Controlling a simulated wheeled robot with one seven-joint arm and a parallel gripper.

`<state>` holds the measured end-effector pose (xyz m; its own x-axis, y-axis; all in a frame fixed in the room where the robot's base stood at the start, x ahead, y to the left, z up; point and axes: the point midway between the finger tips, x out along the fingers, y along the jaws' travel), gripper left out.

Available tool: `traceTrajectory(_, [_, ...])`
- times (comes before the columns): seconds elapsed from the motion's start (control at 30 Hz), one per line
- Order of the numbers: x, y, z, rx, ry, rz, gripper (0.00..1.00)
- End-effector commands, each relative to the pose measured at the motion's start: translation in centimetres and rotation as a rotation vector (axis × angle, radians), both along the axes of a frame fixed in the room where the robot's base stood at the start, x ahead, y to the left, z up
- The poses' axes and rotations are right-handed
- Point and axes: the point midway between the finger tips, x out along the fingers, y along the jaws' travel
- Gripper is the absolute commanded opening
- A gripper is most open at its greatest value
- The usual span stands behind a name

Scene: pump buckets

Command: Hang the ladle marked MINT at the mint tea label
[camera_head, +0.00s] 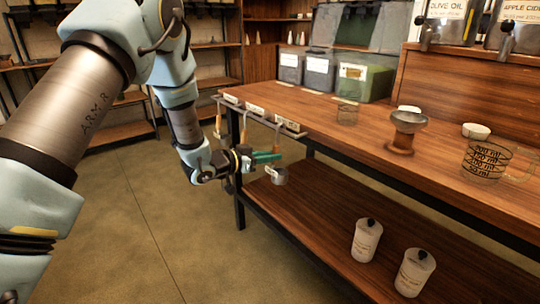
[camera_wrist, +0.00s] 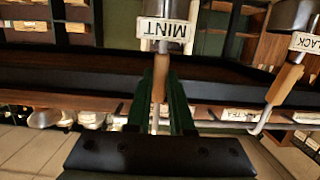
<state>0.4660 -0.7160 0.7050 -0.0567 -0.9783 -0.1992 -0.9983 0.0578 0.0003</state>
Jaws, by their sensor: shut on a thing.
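My gripper (camera_head: 265,157), with green fingers, is shut on the wooden handle of the MINT ladle (camera_head: 278,176) beside the near end of the counter. The ladle's metal cup shows beyond the fingers. In the wrist view the MINT tag (camera_wrist: 165,30) reads upside down, and the handle (camera_wrist: 160,78) lies between the fingers. Small white labels (camera_head: 292,125) line the rail (camera_head: 270,122) at the counter's end; a label ending in TEA (camera_wrist: 240,115) shows in the wrist view. The mint tea label cannot be picked out. Whether the ladle's hook touches the rail cannot be told.
The BLACK ladle (camera_wrist: 285,84) is close by on the right in the wrist view. Another ladle (camera_head: 218,122) hangs at the rail's left. The counter (camera_head: 330,118) and its lower shelf (camera_head: 310,205) lie to the right, with two white tubs (camera_head: 366,240) on the shelf.

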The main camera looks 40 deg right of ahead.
Motion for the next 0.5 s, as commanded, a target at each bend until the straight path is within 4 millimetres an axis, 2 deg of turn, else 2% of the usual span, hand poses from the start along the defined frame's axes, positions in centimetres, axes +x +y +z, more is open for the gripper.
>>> traceTrajectory(0.37, [0.02, -0.01, -0.22, -0.001, 0.0, 0.0, 0.0])
traceTrajectory(0.4, [0.02, -0.01, -0.22, -0.001, 0.0, 0.0, 0.21])
traceTrajectory(0.5, [0.02, -0.01, -0.22, -0.001, 0.0, 0.0, 0.33])
